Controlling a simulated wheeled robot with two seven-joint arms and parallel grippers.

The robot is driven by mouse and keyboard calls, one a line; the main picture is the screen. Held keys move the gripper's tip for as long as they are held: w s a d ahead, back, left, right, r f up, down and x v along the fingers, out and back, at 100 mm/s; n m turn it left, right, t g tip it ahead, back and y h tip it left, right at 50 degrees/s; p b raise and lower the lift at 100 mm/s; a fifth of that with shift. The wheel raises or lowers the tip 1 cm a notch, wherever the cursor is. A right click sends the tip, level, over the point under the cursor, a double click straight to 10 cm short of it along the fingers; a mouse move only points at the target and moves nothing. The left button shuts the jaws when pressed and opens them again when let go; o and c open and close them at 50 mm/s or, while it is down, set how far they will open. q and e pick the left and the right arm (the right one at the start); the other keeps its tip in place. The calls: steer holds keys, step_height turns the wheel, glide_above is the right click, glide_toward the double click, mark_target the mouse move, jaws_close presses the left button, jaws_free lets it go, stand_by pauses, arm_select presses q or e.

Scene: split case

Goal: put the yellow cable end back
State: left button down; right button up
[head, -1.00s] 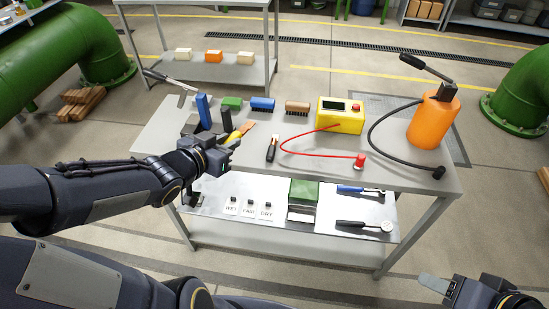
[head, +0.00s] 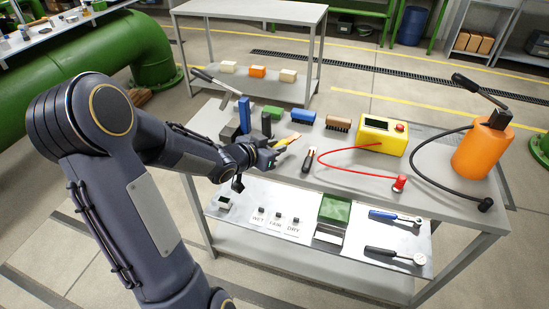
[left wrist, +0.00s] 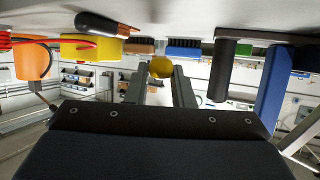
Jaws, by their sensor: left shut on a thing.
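A red cable (head: 335,167) runs from the yellow box (head: 381,135) across the grey table to a red end (head: 399,184) near the front edge. I see no end that is itself yellow. In the left wrist view the round yellow handle end (left wrist: 161,68) sits between the fingertips. The red end is apart from this gripper. My right gripper is not in view.
A black-handled tool (head: 308,159) lies between my left gripper and the cable. Blue blocks and brushes stand behind. The orange pump (head: 483,150) has a black hose (head: 420,178) ending right of the red end.

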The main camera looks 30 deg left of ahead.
arm_select(q)
steer(key=shift+w+a+f, duration=0.2)
steer(key=shift+w+f, duration=0.1)
steer(key=shift+f, duration=0.2)
step_height(320, 180, down, 3)
steer(key=shift+b, duration=0.6)
steer(key=shift+r, duration=0.1)
steer(key=shift+f, duration=0.3)
steer(key=c, duration=1.3)
jaws_free()
steer(key=shift+r, duration=0.1)
steer(key=shift+o, duration=0.2)
